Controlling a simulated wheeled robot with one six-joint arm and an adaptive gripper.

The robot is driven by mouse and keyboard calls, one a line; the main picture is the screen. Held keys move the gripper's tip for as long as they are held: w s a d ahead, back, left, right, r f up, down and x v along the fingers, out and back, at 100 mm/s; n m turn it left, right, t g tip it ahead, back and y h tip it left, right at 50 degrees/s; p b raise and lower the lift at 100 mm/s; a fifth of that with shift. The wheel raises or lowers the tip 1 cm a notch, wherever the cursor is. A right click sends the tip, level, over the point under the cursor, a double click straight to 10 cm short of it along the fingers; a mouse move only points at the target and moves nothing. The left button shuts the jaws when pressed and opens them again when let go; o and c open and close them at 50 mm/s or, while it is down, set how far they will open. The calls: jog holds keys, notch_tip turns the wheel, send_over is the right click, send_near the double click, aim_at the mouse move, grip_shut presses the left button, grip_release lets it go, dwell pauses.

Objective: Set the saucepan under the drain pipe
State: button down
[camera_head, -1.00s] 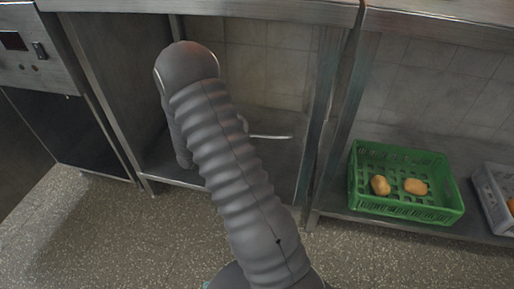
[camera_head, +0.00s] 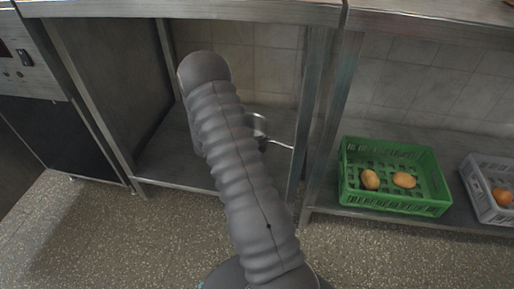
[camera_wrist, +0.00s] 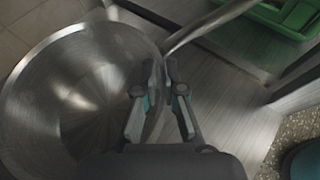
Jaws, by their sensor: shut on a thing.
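The saucepan (camera_wrist: 75,85) is a round steel pan that fills the left of the wrist view, its inside bare. My gripper (camera_wrist: 160,72) is shut on the saucepan's rim on its right side. The long handle (camera_wrist: 208,24) runs off to the upper right. In the head view my arm covers most of the pan; only part of the saucepan (camera_head: 258,127) and its handle show to the right of the arm, over the lower shelf. I cannot tell whether it touches the shelf. I see no drain pipe in either view.
The lower steel shelf (camera_head: 178,163) is under a counter, with a metal leg (camera_head: 303,120) right of the pan. A green crate (camera_head: 395,205) with two potatoes stands on the neighbouring shelf, beside a grey crate (camera_head: 480,203). An appliance (camera_head: 50,133) stands at left.

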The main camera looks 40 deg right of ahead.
jog(key=shift+f, duration=1.65)
jog(key=shift+f+b, duration=0.2)
jog(key=shift+b, duration=0.1)
jog(key=c, duration=1.3)
grip_release()
